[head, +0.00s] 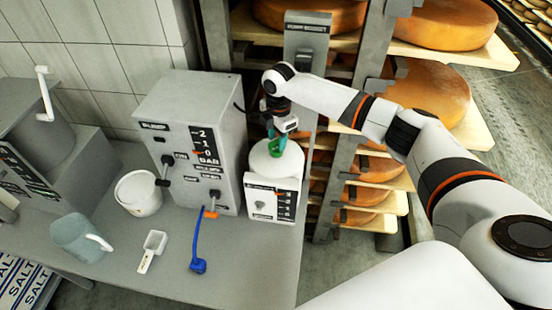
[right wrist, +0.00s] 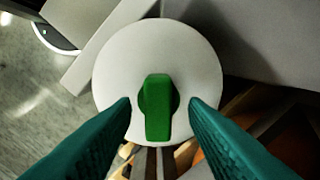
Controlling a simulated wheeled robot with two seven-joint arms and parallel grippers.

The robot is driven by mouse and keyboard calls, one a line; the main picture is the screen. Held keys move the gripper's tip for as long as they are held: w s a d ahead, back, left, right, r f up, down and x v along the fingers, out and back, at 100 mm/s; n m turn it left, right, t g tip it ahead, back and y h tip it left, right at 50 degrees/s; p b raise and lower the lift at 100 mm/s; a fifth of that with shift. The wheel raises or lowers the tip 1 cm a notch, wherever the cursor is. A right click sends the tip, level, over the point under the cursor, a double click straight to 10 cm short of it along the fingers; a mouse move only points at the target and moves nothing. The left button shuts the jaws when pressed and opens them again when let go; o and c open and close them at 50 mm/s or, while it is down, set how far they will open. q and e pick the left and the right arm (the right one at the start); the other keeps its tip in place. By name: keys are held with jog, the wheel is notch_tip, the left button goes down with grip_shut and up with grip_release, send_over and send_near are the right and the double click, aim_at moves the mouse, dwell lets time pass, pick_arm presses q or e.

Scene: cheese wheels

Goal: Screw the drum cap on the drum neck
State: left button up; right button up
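The white drum (head: 266,164) stands at the right end of the counter; its round top also shows in the right wrist view (right wrist: 155,50). The green drum cap (head: 275,149) with a raised grip bar is at the middle of the drum top, and it shows in the right wrist view (right wrist: 158,108). The neck is hidden under the cap, and I cannot tell how tightly the cap sits. My right gripper (head: 279,136) is above the cap. Its teal fingers (right wrist: 160,103) are open on either side of the cap, with gaps visible. My left gripper is not in view.
A grey pump box (head: 188,135) stands left of the drum, and a small labelled box (head: 270,205) is in front. Cheese shelves (head: 365,195) stand close on the right.

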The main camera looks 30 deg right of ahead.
jog(key=shift+f, duration=0.65)
pick_arm(q)
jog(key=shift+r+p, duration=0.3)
jog(key=shift+p, duration=0.05)
pick_arm(e)
jog(key=shift+a, duration=0.1)
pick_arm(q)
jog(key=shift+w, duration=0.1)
pick_arm(e)
jog(key=shift+c, duration=0.3)
grip_shut()
